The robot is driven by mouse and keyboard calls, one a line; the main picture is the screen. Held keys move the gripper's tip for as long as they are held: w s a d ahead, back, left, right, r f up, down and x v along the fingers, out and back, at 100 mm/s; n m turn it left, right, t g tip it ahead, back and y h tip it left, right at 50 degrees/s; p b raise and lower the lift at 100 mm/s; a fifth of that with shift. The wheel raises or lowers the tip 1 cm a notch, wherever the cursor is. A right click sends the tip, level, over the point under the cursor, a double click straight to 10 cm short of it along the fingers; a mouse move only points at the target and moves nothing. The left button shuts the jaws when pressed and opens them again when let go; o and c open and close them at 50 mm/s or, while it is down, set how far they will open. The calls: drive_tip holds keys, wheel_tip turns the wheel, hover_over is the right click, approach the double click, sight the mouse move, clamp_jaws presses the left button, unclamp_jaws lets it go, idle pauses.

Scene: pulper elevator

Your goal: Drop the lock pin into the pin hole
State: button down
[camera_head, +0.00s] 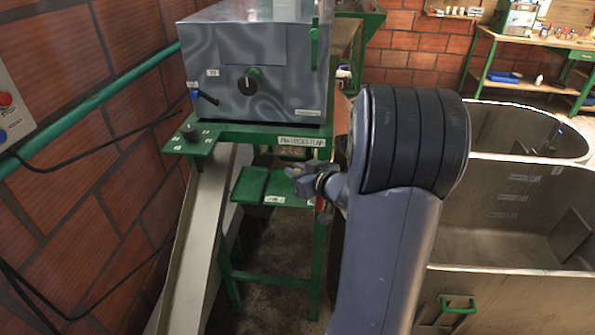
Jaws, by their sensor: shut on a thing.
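My gripper (297,175) is in the middle of the view, just below the labelled front edge of the green machine stand (262,131). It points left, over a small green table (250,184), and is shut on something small. The held thing is too small and too hidden by the jaws to make out clearly; I take it for the lock pin. A small red piece (321,204) shows just below the gripper, and I cannot tell what it belongs to. I cannot make out the pin hole. A black knob (189,132) stands on the stand's left corner.
A grey metal machine (257,72) with a dial sits on the stand. A sloping metal chute (198,235) runs down at the left, beside a brick wall (95,120) with a green pipe. Large open tanks (500,268) fill the right. My arm covers much of the centre right.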

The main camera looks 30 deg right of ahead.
drive_tip(key=shift+r+p, duration=1.35)
drive_tip(key=shift+p, duration=0.45)
idle(0.9)
drive_tip(key=shift+f+b, duration=1.1)
drive_tip(key=shift+f, duration=0.35)
drive_tip(key=c, duration=1.3)
unclamp_jaws()
drive_tip(key=shift+o, duration=0.2)
drive_tip(key=v, duration=1.1)
drive_tip(key=shift+w, duration=0.2)
